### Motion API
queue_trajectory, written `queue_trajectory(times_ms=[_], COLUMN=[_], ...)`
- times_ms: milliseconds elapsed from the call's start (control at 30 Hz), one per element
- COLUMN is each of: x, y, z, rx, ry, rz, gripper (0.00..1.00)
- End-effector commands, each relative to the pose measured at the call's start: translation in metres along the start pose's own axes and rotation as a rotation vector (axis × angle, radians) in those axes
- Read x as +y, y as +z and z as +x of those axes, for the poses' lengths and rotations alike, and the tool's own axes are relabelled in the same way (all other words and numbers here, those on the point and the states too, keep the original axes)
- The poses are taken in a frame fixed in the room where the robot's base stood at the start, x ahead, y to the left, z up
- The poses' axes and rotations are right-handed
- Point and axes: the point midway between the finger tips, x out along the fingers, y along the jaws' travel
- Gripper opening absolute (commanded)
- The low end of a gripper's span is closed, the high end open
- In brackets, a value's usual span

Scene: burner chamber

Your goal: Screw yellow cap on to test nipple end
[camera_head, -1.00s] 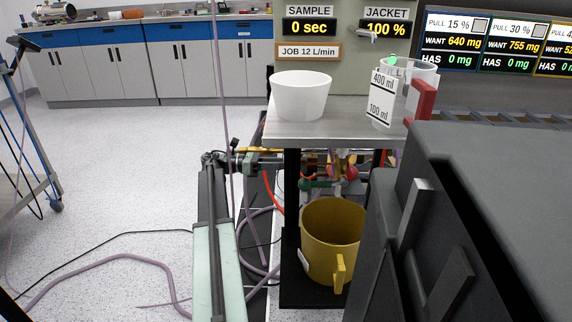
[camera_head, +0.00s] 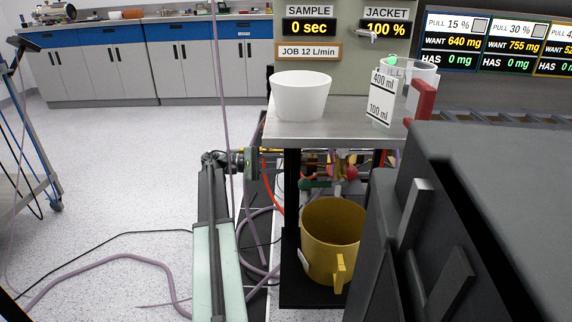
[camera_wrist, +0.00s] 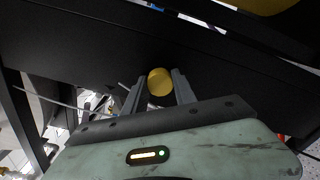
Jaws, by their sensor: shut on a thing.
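In the wrist view, my gripper (camera_wrist: 157,92) is shut on the round yellow cap (camera_wrist: 160,81), which shows between its two fingertips. Dark surfaces lie beyond the cap. In the head view, my gripper (camera_head: 251,162) is at the left side of the metal stand, below its top. Its fingertips and the cap cannot be made out there. Pipework with a red knob (camera_head: 343,172) and a green part (camera_head: 318,183) sits under the stand top, right of my gripper. I cannot pick out the test nipple end in either view.
A yellow bucket (camera_head: 330,235) stands on the stand's lower shelf. A white bowl (camera_head: 300,95) and a marked beaker (camera_head: 381,98) stand on the metal top (camera_head: 335,128). A purple hose (camera_head: 120,260) runs over the floor. The floor at left is mostly clear.

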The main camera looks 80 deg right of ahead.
Motion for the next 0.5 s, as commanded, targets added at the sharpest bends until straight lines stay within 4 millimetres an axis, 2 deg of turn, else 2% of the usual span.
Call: queue_trajectory(times_ms=[33, 67, 133, 167, 500], x=[0.0001, 0.0001, 0.0, 0.0, 0.0002], y=[0.0, 0.0, 0.0001, 0.0001, -0.0004], z=[-0.0001, -0.0001, 0.0, 0.0, -0.0038], rx=[0.0, 0.0, 0.0, 0.0, 0.001], ry=[0.0, 0.0, 0.0, 0.0, 0.0], rz=[0.096, 0.133, 0.122, 0.122, 0.119], gripper=[0.0, 0.35, 0.55, 0.58, 0.58])
